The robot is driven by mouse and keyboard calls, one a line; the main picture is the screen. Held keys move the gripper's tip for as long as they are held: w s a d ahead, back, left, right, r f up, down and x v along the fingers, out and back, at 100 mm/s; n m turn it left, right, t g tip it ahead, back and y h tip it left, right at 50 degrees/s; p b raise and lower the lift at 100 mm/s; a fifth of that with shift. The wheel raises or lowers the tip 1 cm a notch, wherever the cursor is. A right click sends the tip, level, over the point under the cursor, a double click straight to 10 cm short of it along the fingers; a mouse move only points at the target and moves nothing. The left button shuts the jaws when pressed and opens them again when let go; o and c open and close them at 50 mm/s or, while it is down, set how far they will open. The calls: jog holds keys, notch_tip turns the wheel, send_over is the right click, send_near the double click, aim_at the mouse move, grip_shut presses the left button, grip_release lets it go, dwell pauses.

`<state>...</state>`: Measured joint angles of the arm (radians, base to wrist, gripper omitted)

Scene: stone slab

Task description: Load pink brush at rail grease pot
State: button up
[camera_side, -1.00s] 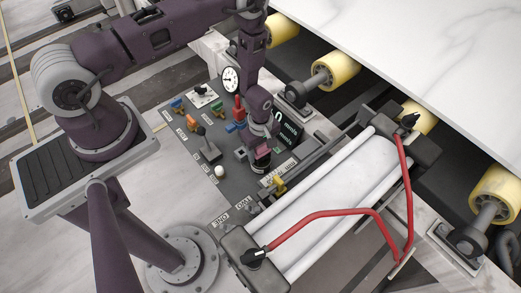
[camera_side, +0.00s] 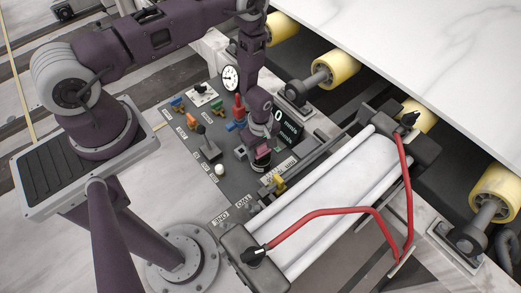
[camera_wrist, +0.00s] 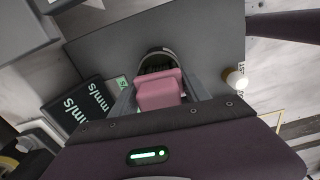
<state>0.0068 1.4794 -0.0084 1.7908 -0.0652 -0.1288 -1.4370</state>
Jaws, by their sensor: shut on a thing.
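The pink brush (camera_wrist: 160,92) is held between the two fingers of my gripper (camera_wrist: 162,98), which is shut on its pink block. In the side view the pink part (camera_side: 263,151) shows at the lower end of my gripper (camera_side: 262,148). The dark round grease pot (camera_wrist: 158,60) with a pale rim lies just beyond the brush in the wrist view. In the side view the pot (camera_side: 261,165) is directly below the brush. The bristles are hidden, so I cannot tell whether they touch the grease.
A grey control panel (camera_side: 190,140) carries coloured levers, a black joystick (camera_side: 208,148), a white knob (camera_side: 219,170) and a display (camera_side: 287,128). A white roller frame with a red bent bar (camera_side: 320,212) stands to the right. Yellow rollers (camera_side: 337,68) lie beside the white slab (camera_side: 430,60).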

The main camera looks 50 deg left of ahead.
jog(key=shift+f, duration=0.1)
dwell(0.4)
jog(key=shift+r, duration=3.55)
